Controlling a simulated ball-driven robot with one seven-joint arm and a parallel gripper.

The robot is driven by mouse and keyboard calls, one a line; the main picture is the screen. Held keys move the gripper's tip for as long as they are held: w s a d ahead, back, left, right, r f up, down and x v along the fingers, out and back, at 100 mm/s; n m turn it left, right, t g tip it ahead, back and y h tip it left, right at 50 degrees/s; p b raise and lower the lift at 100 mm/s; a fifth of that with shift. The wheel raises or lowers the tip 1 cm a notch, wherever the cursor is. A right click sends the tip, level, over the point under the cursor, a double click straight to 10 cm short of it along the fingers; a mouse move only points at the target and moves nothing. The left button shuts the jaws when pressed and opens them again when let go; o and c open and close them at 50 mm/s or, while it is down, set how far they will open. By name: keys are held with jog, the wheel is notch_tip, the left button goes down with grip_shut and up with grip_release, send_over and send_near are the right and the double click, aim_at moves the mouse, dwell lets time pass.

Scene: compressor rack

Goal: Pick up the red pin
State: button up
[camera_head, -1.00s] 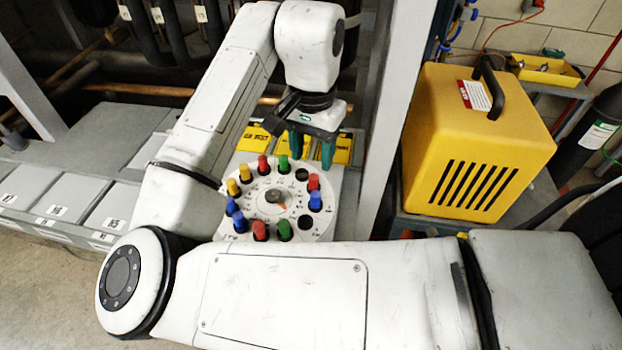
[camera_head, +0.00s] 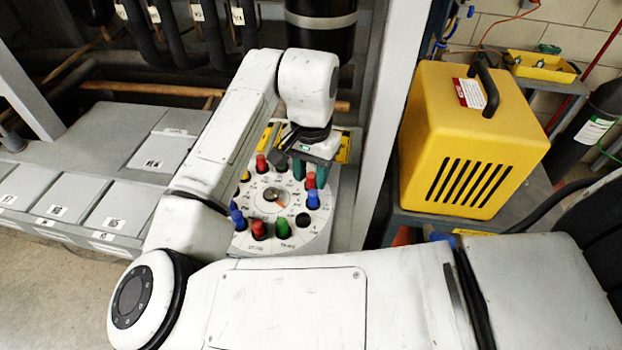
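A round white dial plate (camera_head: 283,240) carries a ring of red, green, blue and yellow pins around a central knob. One red pin (camera_head: 310,181) stands upright at its right side. My gripper (camera_head: 311,175) points down over that side. Its two teal fingers are apart, and the red pin shows between them. I cannot tell whether they touch it. Two other red pins stand in the ring, one at the upper left (camera_head: 261,162) and one at the lower left (camera_head: 259,228). The gripper hides the plate's upper right part.
A blue pin (camera_head: 313,199) stands just in front of the red pin. A grey post (camera_head: 386,120) rises close to the right of the plate, with a yellow machine (camera_head: 470,140) beyond it. Grey bins (camera_head: 115,210) lie to the left.

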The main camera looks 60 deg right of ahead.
aim_at(312, 175)
grip_shut()
jog(key=shift+r, duration=0.1)
jog(key=shift+r, duration=0.45)
notch_tip(312, 175, up, 2)
jog(key=shift+s+r, duration=0.1)
jog(key=shift+r, duration=0.1)
jog(key=s+a+r, duration=0.3)
jog(key=s+r, duration=0.6)
jog(key=s, duration=0.4)
jog(key=shift+s+a+r, duration=0.15)
jog(key=shift+a+r, duration=0.15)
jog(key=shift+a, duration=0.1)
